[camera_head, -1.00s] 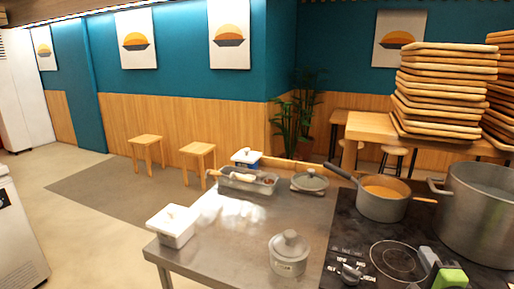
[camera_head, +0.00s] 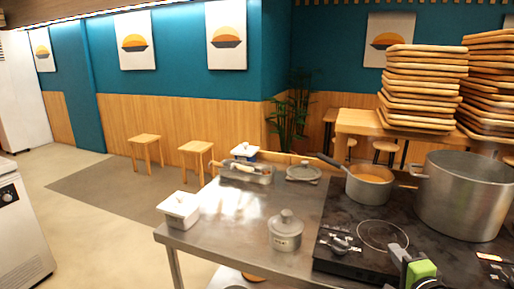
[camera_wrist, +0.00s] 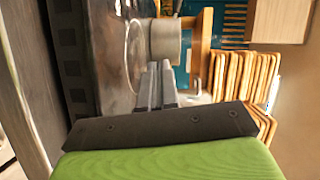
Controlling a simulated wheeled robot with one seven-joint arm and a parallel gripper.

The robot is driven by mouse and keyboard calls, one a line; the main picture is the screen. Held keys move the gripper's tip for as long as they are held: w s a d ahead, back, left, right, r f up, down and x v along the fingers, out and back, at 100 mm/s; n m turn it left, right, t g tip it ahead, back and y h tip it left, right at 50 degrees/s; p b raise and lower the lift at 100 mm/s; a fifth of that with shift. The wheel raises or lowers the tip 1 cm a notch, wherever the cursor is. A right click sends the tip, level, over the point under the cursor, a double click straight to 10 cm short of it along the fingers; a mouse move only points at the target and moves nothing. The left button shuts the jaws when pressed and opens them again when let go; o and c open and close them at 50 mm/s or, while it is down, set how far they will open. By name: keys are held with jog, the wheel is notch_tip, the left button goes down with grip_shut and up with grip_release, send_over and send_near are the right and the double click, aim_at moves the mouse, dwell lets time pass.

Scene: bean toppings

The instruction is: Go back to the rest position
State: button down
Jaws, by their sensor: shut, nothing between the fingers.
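My gripper (camera_wrist: 160,70) is shut and empty in the wrist view, its two grey fingers side by side beyond its green and black body. In the head view, the green and black end of my arm (camera_head: 418,270) shows at the bottom right, in front of the black cooktop (camera_head: 335,262). The fingertips are hard to make out there. A large steel pot (camera_head: 462,200) and a smaller saucepan (camera_head: 369,186) with orange contents stand on the cooktop behind it. The wrist view also shows a pot (camera_wrist: 165,40) beyond the fingers.
A lidded pot (camera_head: 285,232), a white lidded box (camera_head: 179,211), a utensil tray (camera_head: 246,174) and another lidded pot (camera_head: 303,174) stand on the steel counter (camera_head: 235,222). Tall stacks of wooden trays (camera_head: 420,90) rise at the right. Open floor (camera_head: 90,225) lies left.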

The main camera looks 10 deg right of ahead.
jog(key=w+a+n+g+y, duration=0.1)
jog(key=a+n+g+y, duration=0.25)
jog(key=a+n, duration=0.6)
jog(key=s+a+n+g, duration=0.2)
jog(key=s+a+g, duration=0.1)
jog(key=a, duration=0.4)
jog(key=s+a+n+g, duration=0.2)
jog(key=s+a+n, duration=0.15)
jog(key=a, duration=0.35)
jog(key=s+a+r+n+g+h, duration=0.2)
jog(key=s+n+g, duration=0.1)
jog(key=s, duration=1.6)
notch_tip(320, 180, up, 14)
jog(key=p, duration=1.4)
jog(key=shift+w+d+f, duration=0.15)
jog(key=shift+w, duration=0.3)
